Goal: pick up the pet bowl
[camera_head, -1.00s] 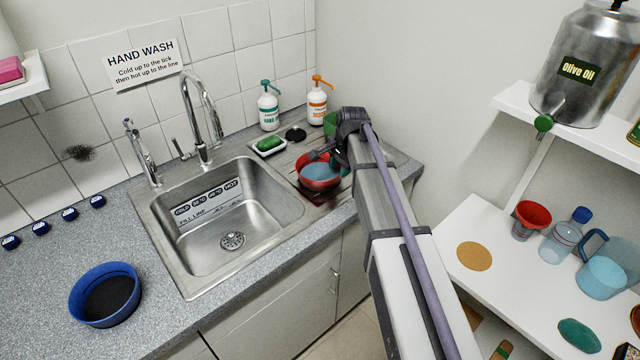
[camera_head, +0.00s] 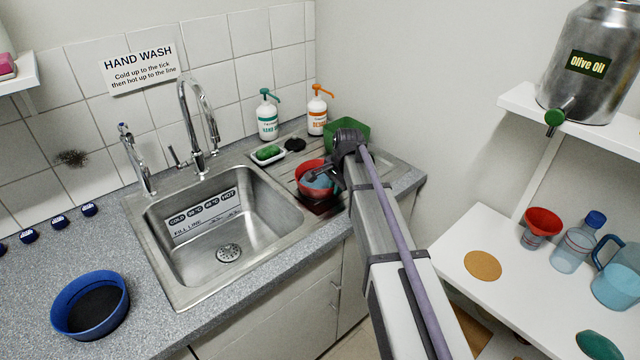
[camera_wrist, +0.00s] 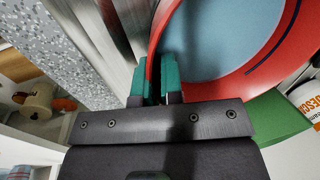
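The pet bowl (camera_head: 309,191) looks to be the red bowl with a pale blue inside, at the drainer right of the sink. My gripper (camera_head: 313,169) is at its rim. In the wrist view, the teal fingertips of my gripper (camera_wrist: 154,80) stand close together, one on each side of the red bowl wall (camera_wrist: 222,87). The gripper looks shut on that wall. I cannot tell whether the bowl's base touches the drainer. My arm hides part of its right side.
The steel sink (camera_head: 228,230) is left of the bowl. A green sponge in a dish (camera_head: 267,154), two pump bottles (camera_head: 267,118) and a green container (camera_head: 350,128) stand behind. A blue bowl with a black inside (camera_head: 90,304) is at lower left. White shelves (camera_head: 505,255) are at right.

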